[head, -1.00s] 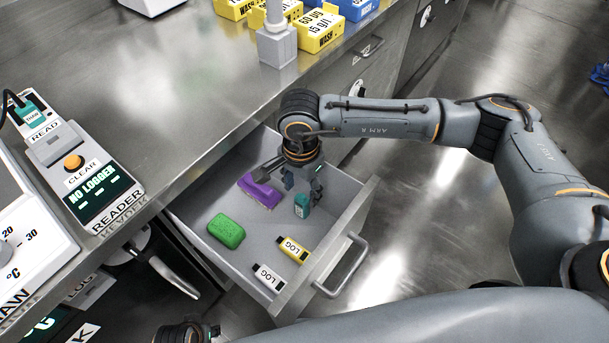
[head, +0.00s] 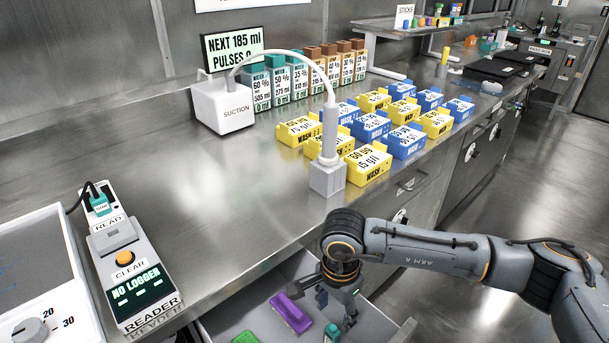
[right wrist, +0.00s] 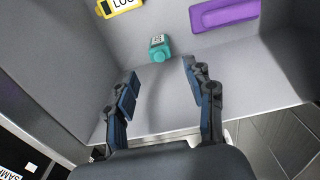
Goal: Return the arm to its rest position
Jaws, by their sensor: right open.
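My right arm (head: 430,250) reaches in from the right in the head view and bends down at the wrist over the open drawer (head: 228,318). My right gripper (head: 338,318) points down into the drawer. In the right wrist view the right gripper (right wrist: 162,95) is open, with nothing between its fingers. A teal logger (right wrist: 159,47) lies on the drawer floor beyond the fingertips, apart from them; it also shows in the head view (head: 332,333). My left gripper is not in view.
The drawer also holds a purple block (head: 291,312), a green block (head: 246,337) and a yellow logger (right wrist: 119,7). The reader (head: 135,275), suction unit (head: 222,108) and wash boxes (head: 368,165) stand on the counter. Open floor lies at right.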

